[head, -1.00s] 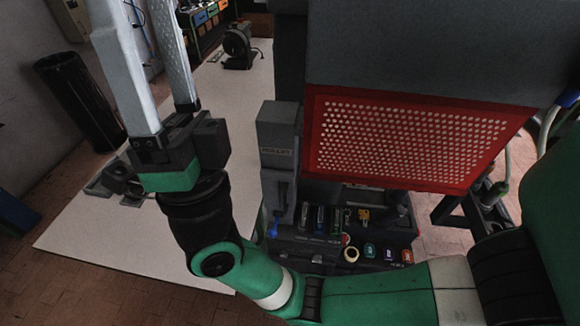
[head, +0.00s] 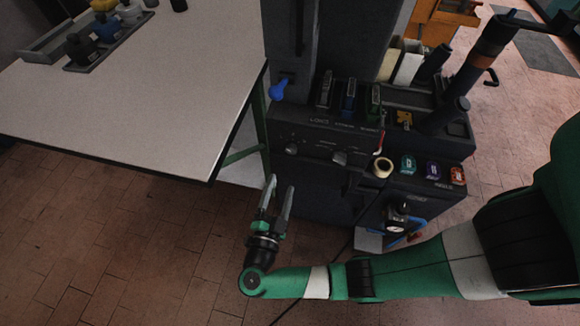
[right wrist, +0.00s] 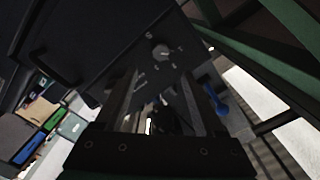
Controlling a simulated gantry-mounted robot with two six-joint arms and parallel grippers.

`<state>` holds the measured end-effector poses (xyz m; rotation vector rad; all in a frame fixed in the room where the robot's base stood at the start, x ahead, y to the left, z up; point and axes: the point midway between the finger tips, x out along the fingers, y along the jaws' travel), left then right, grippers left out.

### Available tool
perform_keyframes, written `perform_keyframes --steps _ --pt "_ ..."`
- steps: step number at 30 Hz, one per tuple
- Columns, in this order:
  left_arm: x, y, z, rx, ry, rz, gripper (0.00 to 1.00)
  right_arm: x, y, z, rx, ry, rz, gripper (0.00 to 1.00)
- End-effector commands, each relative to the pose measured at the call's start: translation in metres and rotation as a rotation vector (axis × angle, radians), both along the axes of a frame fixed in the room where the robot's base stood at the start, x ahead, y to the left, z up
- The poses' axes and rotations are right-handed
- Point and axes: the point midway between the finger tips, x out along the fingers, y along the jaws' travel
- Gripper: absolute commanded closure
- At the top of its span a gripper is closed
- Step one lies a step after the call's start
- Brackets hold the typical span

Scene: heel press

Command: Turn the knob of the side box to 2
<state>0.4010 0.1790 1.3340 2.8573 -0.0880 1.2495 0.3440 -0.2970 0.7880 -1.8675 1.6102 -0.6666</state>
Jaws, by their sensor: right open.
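A dark control box (head: 312,150) stands low on the press, with small grey knobs on its face: one at the left (head: 291,149) and one farther right (head: 340,157). In the right wrist view a round grey knob (right wrist: 162,52) with marks around it sits on a dark panel ahead of the fingers. I cannot read its setting or tell surely which head-view knob it is. My right gripper (head: 280,186) is open and empty, below and left of the box face, pointing up at it without touching. It also shows in the right wrist view (right wrist: 165,105). My left gripper is out of view.
A white table (head: 150,90) with a tray fills the upper left, its corner near my right gripper. A blue lever knob (head: 278,90) sticks out above the box. Coloured buttons (head: 408,164) and a tape roll (head: 383,168) are to the right. Floor at the lower left is clear.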

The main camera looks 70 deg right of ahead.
Motion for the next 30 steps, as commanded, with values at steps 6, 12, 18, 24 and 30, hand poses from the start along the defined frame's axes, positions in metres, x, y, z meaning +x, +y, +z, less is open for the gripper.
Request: perform_keyframes --steps 6,12,18,24,30 --pt "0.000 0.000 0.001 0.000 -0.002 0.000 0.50 0.000 -0.005 0.000 0.001 0.003 -0.003 0.29" --pt "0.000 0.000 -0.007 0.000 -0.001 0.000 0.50 0.004 -0.039 -0.002 0.001 0.000 -0.007 0.29" --pt "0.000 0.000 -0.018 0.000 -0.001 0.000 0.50 0.011 -0.083 -0.002 0.001 -0.002 -0.005 0.29" --pt "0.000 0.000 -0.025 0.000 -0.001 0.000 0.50 0.016 -0.110 -0.001 0.002 -0.001 -0.001 0.29" --pt "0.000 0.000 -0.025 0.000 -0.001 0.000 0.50 0.017 -0.115 0.001 0.001 0.000 0.001 0.29"
